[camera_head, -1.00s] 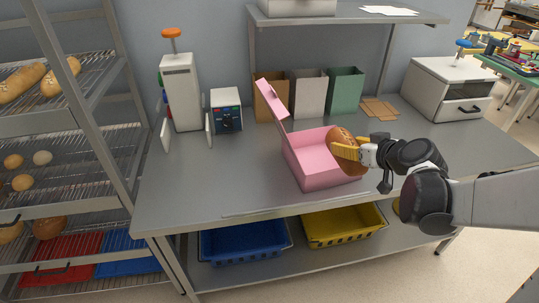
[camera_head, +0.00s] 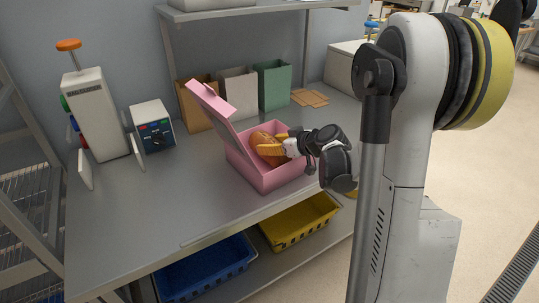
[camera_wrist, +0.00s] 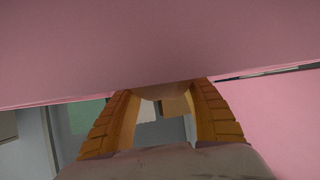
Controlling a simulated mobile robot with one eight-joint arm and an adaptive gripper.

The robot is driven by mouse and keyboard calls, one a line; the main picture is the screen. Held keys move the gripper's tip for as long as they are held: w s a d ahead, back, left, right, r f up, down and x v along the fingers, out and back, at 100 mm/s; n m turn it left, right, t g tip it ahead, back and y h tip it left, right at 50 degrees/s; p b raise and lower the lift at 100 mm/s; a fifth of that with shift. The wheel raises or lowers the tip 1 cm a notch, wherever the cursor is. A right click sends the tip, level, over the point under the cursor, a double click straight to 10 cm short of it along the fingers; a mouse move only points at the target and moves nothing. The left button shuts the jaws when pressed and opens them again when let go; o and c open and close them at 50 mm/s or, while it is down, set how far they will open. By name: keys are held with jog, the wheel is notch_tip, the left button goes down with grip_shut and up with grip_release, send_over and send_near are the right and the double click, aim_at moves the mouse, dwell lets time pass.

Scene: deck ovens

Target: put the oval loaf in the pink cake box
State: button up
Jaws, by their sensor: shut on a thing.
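The pink cake box (camera_head: 268,180) stands on the steel table with its lid (camera_head: 209,110) raised on the left. The oval loaf (camera_head: 262,139) is brown and lies at the box's opening, partly hidden by the box wall and my fingers. My gripper (camera_head: 272,149) has its yellow fingers shut on the loaf, in the box's mouth. In the wrist view my ridged fingers (camera_wrist: 160,110) flank a small part of the loaf (camera_wrist: 165,92), and a pink box surface covers the upper part. I cannot tell whether the loaf touches the box floor.
Three paper bags, brown (camera_head: 198,105), white (camera_head: 239,93) and green (camera_head: 274,86), stand behind the box. A dispenser (camera_head: 94,115) and a small control unit (camera_head: 153,127) stand at left. Blue (camera_head: 207,268) and yellow (camera_head: 301,222) crates are below. The table's left front is clear.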

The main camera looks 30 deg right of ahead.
notch_tip(320, 180, down, 3)
jog(key=shift+w+r+b, duration=0.1)
jog(key=shift+r+b, duration=0.1)
jog(key=shift+b, duration=0.25)
jog(key=shift+r, duration=0.15)
jog(key=o, duration=1.3)
jog(key=shift+c, duration=0.2)
jog(key=p+v, duration=0.4)
jog(key=v, duration=0.8)
